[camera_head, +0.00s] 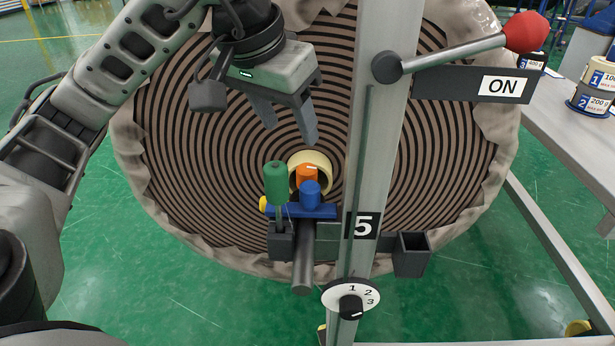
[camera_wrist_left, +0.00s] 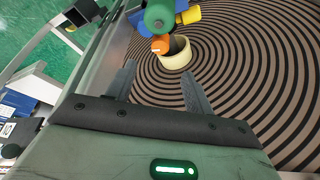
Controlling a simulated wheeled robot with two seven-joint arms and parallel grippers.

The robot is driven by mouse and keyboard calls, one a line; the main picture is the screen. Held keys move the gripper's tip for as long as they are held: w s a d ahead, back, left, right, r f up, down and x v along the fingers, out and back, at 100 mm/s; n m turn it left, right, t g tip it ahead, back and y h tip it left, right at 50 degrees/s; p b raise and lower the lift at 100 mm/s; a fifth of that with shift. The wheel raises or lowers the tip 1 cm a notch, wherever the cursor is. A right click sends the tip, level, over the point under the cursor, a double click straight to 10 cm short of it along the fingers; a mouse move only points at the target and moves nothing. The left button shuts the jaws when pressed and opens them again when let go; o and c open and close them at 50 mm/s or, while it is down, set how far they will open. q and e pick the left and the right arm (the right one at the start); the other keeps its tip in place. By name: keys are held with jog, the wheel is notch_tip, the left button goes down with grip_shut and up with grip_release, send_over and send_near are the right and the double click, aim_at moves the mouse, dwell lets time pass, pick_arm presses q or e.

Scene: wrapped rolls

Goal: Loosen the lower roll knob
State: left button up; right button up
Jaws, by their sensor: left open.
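A large wrapped roll with dark and brown rings (camera_head: 200,150) faces me behind a grey post, with a cream core (camera_head: 318,158) at its centre. In front of the core, a small blue fixture (camera_head: 322,211) carries a green cylindrical knob (camera_head: 276,182), an orange knob (camera_head: 306,175) and a blue knob (camera_head: 311,194). I cannot tell which is the lower roll knob. My left gripper (camera_head: 290,133) is open and empty, above the knobs and apart from them. The left wrist view shows the orange knob (camera_wrist_left: 160,45) and green knob (camera_wrist_left: 159,17) beyond its fingers (camera_wrist_left: 158,80). My right gripper is not in view.
The grey post (camera_head: 358,190) stands just right of the knobs. It bears a red-balled lever (camera_head: 525,32) beside an ON plate (camera_head: 497,86), a 5 label (camera_head: 362,226) and a numbered dial (camera_head: 350,298).

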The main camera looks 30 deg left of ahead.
aim_at(306, 168)
pick_arm(q)
jog(key=b+x, duration=0.2)
jog(key=x, duration=0.8)
jog(key=shift+w+f, duration=0.1)
jog(key=shift+f, duration=0.05)
jog(key=shift+w+f, duration=0.3)
jog(key=shift+f, duration=0.25)
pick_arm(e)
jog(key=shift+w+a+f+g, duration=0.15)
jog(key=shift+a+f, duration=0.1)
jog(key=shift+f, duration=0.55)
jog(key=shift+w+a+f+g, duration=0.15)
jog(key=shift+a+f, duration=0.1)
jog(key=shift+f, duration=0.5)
pick_arm(q)
jog(key=c, duration=1)
